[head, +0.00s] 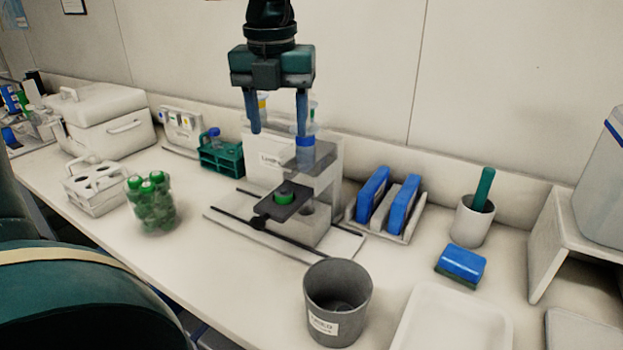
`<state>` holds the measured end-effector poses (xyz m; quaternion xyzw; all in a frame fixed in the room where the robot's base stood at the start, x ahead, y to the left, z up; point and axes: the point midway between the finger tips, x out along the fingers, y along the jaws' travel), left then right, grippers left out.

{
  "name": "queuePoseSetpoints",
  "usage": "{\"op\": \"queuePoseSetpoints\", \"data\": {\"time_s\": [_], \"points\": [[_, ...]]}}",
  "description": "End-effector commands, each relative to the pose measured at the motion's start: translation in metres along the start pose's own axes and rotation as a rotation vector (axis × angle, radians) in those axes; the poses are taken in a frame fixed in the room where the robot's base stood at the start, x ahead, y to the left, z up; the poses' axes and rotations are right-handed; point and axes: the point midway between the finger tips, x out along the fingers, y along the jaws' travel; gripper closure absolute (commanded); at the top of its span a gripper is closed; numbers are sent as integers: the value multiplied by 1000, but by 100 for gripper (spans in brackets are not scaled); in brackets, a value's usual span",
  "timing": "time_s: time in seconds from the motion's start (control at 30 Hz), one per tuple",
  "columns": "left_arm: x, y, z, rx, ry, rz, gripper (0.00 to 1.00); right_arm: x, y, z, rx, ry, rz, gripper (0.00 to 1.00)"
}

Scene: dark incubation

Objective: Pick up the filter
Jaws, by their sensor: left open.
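My left gripper (278,118) comes down from the top of the picture, open, with its two blue fingers pointing down and nothing visibly held. It is over the back of a white stand (325,190) in the middle of the bench. A clear piece with a blue ring (305,143) sits at the top of the stand, just below the right finger. Lower on the stand, a dark plate (284,208) carries a small green round piece (285,190). I cannot tell which of these pieces is the filter. My right gripper is not in view.
A green tube rack (222,158) and a clear cup of green-capped tubes (152,212) stand left. A grey bin (337,303) stands in front. A holder with blue boxes (373,192), a blue sponge (461,262) and a white tray (455,325) are right.

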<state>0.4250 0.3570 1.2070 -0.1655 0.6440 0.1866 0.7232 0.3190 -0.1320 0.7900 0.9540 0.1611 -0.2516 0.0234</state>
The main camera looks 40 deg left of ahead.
Motion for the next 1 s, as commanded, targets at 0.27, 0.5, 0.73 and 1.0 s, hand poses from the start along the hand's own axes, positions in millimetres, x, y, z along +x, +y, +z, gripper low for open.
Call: {"op": "queuePoseSetpoints", "data": {"time_s": [0.27, 0.5, 0.73, 1.0], "points": [[34, 0, -1, 1, 4, 3, 45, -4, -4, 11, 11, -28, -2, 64], [72, 0, 0, 1, 3, 2, 45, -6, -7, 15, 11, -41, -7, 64], [89, 1, 0, 0, 4, 2, 45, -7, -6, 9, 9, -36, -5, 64], [126, 2, 1, 1, 2, 2, 45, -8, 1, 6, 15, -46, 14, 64]]}}
